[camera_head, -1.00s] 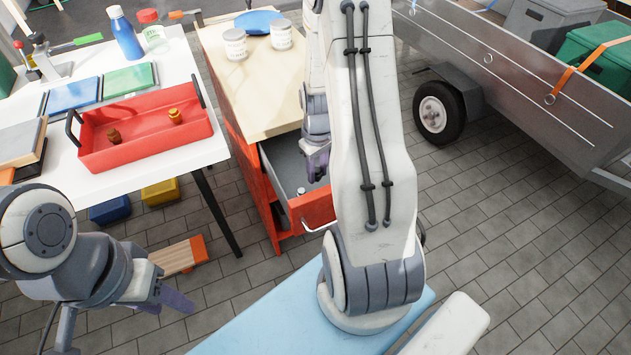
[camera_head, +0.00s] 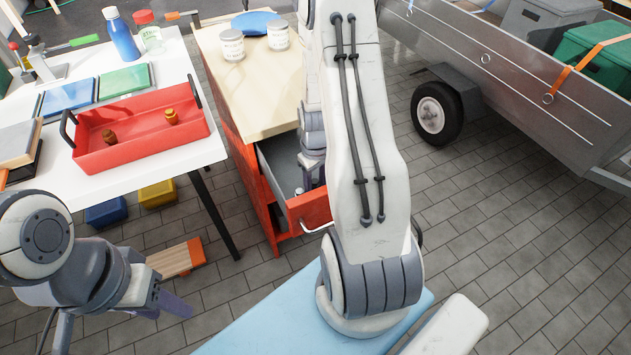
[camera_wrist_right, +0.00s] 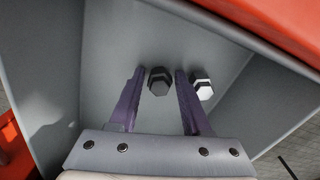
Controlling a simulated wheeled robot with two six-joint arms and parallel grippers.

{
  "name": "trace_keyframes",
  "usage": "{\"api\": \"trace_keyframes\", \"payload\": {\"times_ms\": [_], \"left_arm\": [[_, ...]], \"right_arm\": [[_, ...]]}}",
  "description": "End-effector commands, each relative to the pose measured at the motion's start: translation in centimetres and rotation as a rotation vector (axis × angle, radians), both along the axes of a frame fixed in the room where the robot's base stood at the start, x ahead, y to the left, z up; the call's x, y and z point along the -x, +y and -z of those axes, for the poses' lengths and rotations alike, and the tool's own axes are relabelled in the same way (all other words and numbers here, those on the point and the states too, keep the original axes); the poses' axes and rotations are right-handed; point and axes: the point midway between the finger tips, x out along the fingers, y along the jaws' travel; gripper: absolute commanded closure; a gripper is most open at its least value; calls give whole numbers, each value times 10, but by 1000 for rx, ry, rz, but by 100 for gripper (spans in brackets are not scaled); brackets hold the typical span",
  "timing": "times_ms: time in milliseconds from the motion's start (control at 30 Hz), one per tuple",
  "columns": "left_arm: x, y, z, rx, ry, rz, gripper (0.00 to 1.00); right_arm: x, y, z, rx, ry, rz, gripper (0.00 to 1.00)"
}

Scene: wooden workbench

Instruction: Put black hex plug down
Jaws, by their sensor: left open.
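The black hex plug (camera_wrist_right: 159,81) is inside the open drawer (camera_head: 308,212), seen from above in the right wrist view. My right gripper (camera_wrist_right: 160,75) is down in the drawer with its purple fingers on either side of the plug. A narrow gap shows between the plug and each finger, so the gripper looks open around it. A silver hex plug (camera_wrist_right: 202,88) is just right of the right finger. In the head view, my arm hides the black plug. My left gripper (camera_head: 160,308) is open and empty over the floor at lower left.
The drawer walls (camera_wrist_right: 225,50) are close around my right gripper. The wooden cabinet top (camera_head: 255,95) holds two jars (camera_head: 231,45). A white table (camera_head: 195,150) on the left holds a red tray (camera_head: 140,144) with two brown-orange plugs. A metal trailer (camera_head: 510,75) stands at right.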

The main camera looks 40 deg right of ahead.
Motion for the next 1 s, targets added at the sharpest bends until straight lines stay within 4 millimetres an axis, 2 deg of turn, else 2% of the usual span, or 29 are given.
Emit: {"api": "trace_keyframes", "payload": {"times_ms": [133,267,500,700,833,1000], "left_arm": [[0,0,-2,0,0,0,53],[0,0,-6,0,0,0,53],[0,0,-18,0,0,0,53],[0,0,-25,0,0,0,53],[0,0,-27,0,0,0,53],[0,0,-28,0,0,0,53]], "right_arm": [[0,0,-3,0,0,0,52],[-1,-1,-17,2,-4,0,52],[-1,-1,-69,3,-6,0,52],[-1,0,-105,2,-3,0,52],[0,0,-119,1,-1,0,52],[0,0,-124,0,0,0,52]]}}
